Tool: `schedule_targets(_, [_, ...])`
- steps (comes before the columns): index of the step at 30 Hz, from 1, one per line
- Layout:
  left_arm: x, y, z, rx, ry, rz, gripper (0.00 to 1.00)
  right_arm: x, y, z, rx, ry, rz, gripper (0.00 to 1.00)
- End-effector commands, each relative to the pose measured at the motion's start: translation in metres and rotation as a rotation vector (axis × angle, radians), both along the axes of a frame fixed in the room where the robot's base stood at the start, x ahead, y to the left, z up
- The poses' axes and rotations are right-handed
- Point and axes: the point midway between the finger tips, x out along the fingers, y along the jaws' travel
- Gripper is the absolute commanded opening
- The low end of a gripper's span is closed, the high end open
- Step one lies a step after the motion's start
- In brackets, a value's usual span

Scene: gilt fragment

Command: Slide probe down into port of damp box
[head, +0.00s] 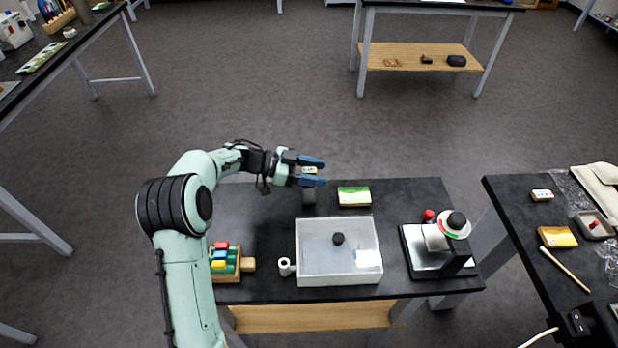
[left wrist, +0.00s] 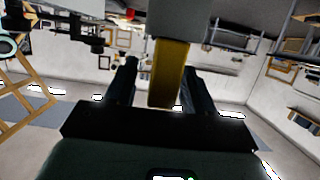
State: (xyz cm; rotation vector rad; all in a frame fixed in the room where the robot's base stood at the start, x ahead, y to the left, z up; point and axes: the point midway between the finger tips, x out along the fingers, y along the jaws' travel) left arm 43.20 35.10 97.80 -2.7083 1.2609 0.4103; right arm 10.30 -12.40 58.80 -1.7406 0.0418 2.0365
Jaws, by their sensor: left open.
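The damp box (head: 339,278) is a clear, white-rimmed box on the dark table, with a black knob on top. A small white tube with a dark opening, which looks like the port (head: 286,266), stands at its left side. The probe seems to be the upright piece behind the box, with a dark grey body (head: 308,196) and a yellow top. My left gripper (head: 312,171) is open, its blue fingers on either side of the yellow top. In the left wrist view the yellow part (left wrist: 169,75) is between the fingers; contact cannot be told. My right gripper is not seen.
A green-and-white block (head: 354,196) lies behind the box. A rack of coloured pieces (head: 221,262) is at left. A metal-plated device with a round dial (head: 436,250) is at right. A side table (head: 540,210) stands further right. Bare table top lies between these things.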

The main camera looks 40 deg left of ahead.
Motion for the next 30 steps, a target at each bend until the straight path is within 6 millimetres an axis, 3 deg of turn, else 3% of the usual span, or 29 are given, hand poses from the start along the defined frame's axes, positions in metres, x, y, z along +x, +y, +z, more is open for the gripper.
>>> schedule_targets(8, [0.002,-0.002,-0.001,0.0,0.0,0.001,0.5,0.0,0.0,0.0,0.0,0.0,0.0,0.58])
schedule_targets(12, [0.002,-0.002,0.0,0.0,0.0,0.001,0.04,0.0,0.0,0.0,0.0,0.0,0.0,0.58])
schedule_targets(13, [0.002,-0.002,0.0,0.0,0.0,0.001,0.0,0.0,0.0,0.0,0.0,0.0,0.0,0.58])
schedule_targets(23, [0.002,-0.002,0.003,0.001,-0.002,0.0,0.0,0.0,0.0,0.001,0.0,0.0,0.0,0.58])
schedule_targets(26, [0.002,-0.002,0.015,0.003,-0.005,0.0,0.0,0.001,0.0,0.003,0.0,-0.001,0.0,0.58])
schedule_targets(30, [0.003,-0.002,0.046,0.004,-0.008,0.0,0.0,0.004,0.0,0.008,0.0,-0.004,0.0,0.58])
